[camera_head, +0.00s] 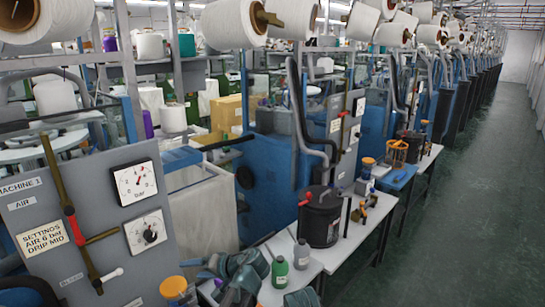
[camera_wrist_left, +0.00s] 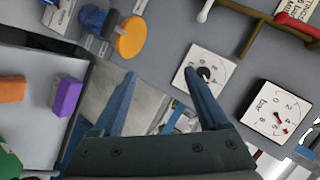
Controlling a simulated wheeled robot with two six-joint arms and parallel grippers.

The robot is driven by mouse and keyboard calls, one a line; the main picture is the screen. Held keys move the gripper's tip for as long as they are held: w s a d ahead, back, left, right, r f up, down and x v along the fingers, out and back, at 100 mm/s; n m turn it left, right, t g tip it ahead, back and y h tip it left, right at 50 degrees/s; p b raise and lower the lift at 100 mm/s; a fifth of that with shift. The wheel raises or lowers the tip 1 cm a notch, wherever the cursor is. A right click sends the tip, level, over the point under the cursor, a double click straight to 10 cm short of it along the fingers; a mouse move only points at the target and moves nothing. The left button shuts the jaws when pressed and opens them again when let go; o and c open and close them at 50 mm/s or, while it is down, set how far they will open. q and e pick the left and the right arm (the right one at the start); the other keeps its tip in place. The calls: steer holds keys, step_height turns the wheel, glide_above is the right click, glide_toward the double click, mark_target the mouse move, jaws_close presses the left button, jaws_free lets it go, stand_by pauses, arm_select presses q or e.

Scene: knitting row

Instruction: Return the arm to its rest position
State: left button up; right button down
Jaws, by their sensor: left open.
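My left gripper (camera_head: 198,268) is low in the head view, in front of the grey machine panel (camera_head: 40,270). In the left wrist view its two blue fingers (camera_wrist_left: 160,75) are spread with nothing between them. The panel (camera_wrist_left: 165,40) is behind them, seen upside down. The small dial (camera_wrist_left: 204,75) shows close to the right fingertip in the picture; I cannot tell whether they touch. The pressure gauge (camera_head: 135,183) also shows in the wrist view (camera_wrist_left: 272,110). My right gripper is not in view.
The panel has a red valve handle (camera_head: 75,229), a white-tipped lever (camera_head: 112,274) and an orange knob (camera_head: 174,288). A green bottle (camera_head: 280,273), a grey bottle (camera_head: 301,255) and a black pot (camera_head: 319,220) stand on the bench right of my arm. The aisle floor (camera_head: 450,220) is clear.

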arm_select(q)
steer(key=s+d+f+m+g+h, duration=0.2)
steer(key=s+d+f+h, duration=0.3)
steer(key=s+d, duration=0.4)
steer(key=s+d+f+m+g+h, duration=0.2)
steer(key=s+d+f+h, duration=0.3)
steer(key=s+d, duration=0.4)
steer(key=shift+s+d+f+m+g, duration=0.3)
steer(key=shift+d+f, duration=0.5)
steer(key=shift+d, duration=0.1)
